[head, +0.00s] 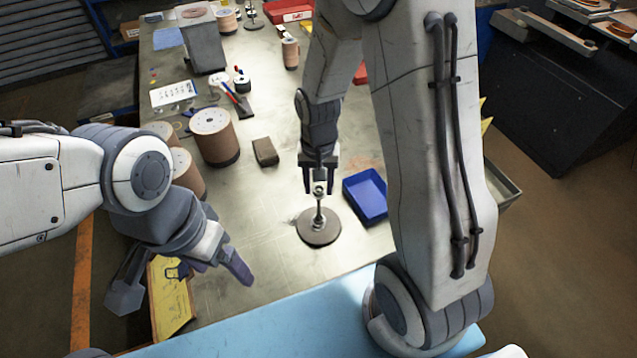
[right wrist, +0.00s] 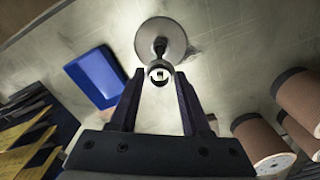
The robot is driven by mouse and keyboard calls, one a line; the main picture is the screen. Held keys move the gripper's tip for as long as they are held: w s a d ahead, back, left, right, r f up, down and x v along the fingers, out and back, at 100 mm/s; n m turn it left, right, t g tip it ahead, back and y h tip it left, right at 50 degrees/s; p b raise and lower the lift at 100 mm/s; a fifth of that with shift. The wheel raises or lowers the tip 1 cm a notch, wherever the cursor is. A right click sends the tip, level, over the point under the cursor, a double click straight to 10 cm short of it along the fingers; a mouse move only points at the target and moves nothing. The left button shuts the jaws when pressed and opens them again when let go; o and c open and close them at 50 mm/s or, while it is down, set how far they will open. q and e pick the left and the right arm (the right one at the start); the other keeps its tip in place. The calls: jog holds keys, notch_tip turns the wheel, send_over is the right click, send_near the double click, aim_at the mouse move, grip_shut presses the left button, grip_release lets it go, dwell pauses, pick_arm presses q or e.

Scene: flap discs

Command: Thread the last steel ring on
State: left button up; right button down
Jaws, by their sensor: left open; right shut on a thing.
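An upright spindle (head: 319,212) stands on a round grey-brown base (head: 304,236) on the bench, with something stacked low around its foot. My right gripper (head: 319,184) is above the spindle, shut on a small steel ring. In the right wrist view the ring (right wrist: 160,74) sits between the fingertips, in line with the spindle and the base (right wrist: 148,38). I cannot tell whether the ring is around the spindle's tip or just above it. My left gripper (head: 183,283) is open and empty, with its fingers wide apart, near the bench's front left edge.
A blue tray (head: 366,196) lies close to the right of the base. A dark block (head: 265,152) and several large spools (head: 214,137) stand to the left. A yellow sheet (head: 172,305) lies under my left gripper.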

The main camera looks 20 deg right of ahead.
aim_at(318, 209)
jog(key=shift+f, duration=0.2)
dwell(0.3)
jog(key=shift+f+b, duration=3.75)
jog(key=shift+f, duration=1)
jog(key=shift+c, duration=1.4)
grip_release()
jog(key=shift+r, duration=0.1)
notch_tip(318, 209, up, 10)
jog(key=shift+r, duration=0.25)
